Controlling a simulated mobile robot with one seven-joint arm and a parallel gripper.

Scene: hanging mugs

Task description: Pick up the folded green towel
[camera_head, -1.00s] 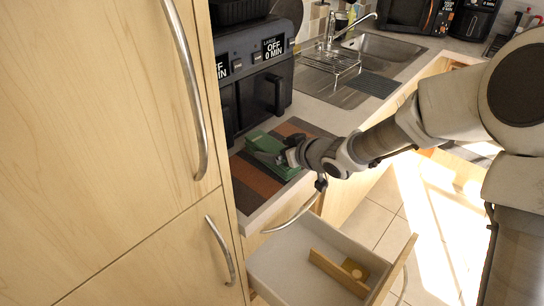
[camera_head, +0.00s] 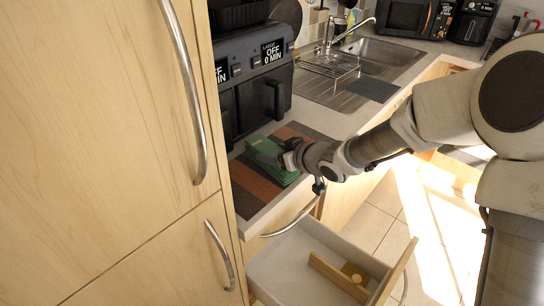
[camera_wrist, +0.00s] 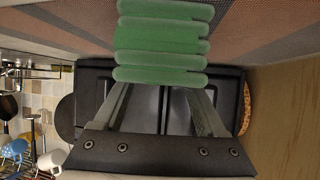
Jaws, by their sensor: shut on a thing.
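The folded green towel (camera_head: 268,154) is at the striped mat on the counter, in front of the black air fryer. In the wrist view the towel (camera_wrist: 162,42) shows its stacked folds between the ends of my two fingers. My gripper (camera_head: 284,158) reaches in from the right, and its fingers (camera_wrist: 160,88) are shut on the towel's near edge. The fingertips are hidden by the towel. I cannot tell whether the towel is clear of the mat.
The striped mat (camera_head: 248,184) lies on the counter. The black air fryer (camera_head: 252,85) stands close behind. An open drawer (camera_head: 290,268) with a wooden divider is below my arm. Tall wooden cabinet doors (camera_head: 105,120) are at left. A sink (camera_head: 378,58) is farther back.

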